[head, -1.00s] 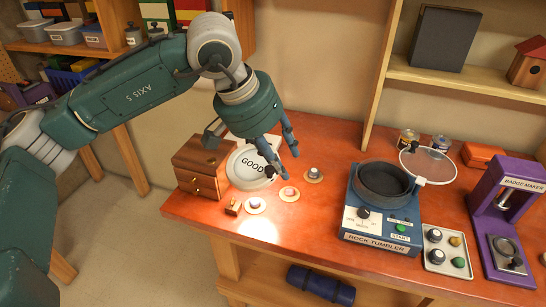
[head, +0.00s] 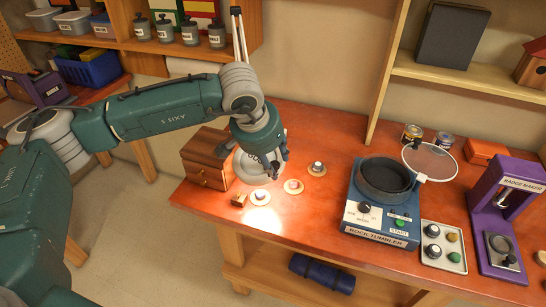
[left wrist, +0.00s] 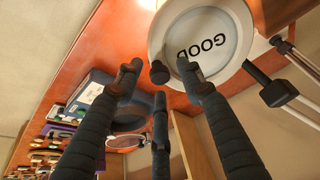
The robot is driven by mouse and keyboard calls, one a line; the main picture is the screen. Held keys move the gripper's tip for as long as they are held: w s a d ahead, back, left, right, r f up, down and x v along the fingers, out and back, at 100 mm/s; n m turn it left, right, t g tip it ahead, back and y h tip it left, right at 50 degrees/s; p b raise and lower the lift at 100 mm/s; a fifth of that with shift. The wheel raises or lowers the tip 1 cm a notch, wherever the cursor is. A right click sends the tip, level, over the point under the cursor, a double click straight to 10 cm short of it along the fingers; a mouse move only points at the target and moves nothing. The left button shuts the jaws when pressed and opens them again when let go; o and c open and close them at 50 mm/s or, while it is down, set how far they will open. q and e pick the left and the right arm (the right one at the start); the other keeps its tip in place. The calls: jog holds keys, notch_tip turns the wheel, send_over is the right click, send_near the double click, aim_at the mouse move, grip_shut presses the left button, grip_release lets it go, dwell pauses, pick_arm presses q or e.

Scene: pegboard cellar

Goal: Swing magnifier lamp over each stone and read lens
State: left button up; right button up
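Three stones sit on round coasters: the near one (head: 261,195), the middle one (head: 293,185) and the far one (head: 317,167). A round white-rimmed disc reading GOOD, apparently the magnifier lamp's head, is beside them (head: 248,170); it fills the upper middle of the left wrist view (left wrist: 246,28). The lamp's thin rods (head: 239,35) rise behind my arm. A dark knob (left wrist: 159,72) shows near the disc's rim. My left gripper (head: 279,167) covers part of the disc; its fingers are spread around the knob with visible gaps (left wrist: 160,83). My right gripper is not seen.
Bare tabletop lies before the stones.

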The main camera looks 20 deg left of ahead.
pick_arm(q)
jog(key=shift+f, duration=0.1)
jog(key=shift+c, duration=0.3)
grip_shut()
jog(key=shift+w, duration=0.1)
jog(key=w+d+n+y+b, duration=0.1)
jog(key=w+d+n+b, duration=0.3)
jog(key=w+d, duration=0.6)
jog(key=shift+r+y+b, duration=0.2)
jog(key=shift+y+b, duration=0.1)
jog(key=shift+b, duration=0.1)
